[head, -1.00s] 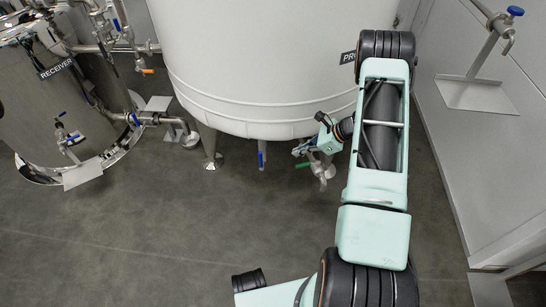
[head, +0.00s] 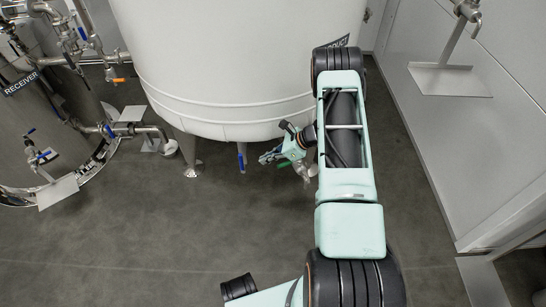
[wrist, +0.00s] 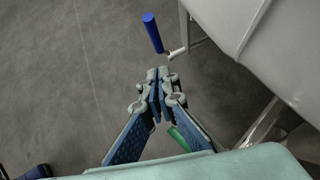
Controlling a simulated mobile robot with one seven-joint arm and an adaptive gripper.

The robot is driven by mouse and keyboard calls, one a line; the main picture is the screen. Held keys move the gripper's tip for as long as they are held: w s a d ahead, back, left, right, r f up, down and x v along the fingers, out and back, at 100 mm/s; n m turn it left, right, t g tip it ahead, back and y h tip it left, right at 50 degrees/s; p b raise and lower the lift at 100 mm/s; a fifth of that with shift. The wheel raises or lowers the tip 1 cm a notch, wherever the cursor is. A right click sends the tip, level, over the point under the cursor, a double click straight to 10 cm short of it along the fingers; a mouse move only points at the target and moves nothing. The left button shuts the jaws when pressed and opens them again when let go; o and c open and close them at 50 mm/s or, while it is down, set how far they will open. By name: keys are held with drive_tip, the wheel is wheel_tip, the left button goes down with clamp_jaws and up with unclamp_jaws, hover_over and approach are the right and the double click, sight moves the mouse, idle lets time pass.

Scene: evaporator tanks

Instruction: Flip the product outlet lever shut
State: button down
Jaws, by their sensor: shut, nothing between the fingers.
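A large white tank (head: 230,60) stands at the back; its label is mostly hidden behind my arm. A blue-handled lever (head: 242,160) hangs below its lower front rim; in the wrist view the blue handle (wrist: 152,32) lies beyond my fingertips, on a small metal stem. A green-handled valve (head: 284,165) sits to its right, partly hidden by my gripper; its handle also shows in the wrist view (wrist: 178,138). I cannot read which one is the product outlet. My gripper (head: 264,157) is shut and empty, to the right of the blue handle and apart from it.
A steel receiver tank (head: 50,120) with pipes and small valves stands at the left. A tank leg (head: 188,155) is left of the blue lever. A metal stand (head: 450,80) is by the right wall. The grey floor in front is clear.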

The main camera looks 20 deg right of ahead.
sight(242, 165)
drive_tip(key=w+a+f+b, duration=0.1)
drive_tip(key=w+a+f, duration=0.1)
drive_tip(key=a, duration=0.3)
drive_tip(key=shift+w+a+b, duration=0.2)
drive_tip(key=shift+w+b, duration=0.1)
drive_tip(key=shift+w, duration=0.25)
drive_tip(key=shift+a+h+p, duration=0.3)
drive_tip(key=shift+h+p, duration=0.1)
drive_tip(key=shift+h, duration=0.2)
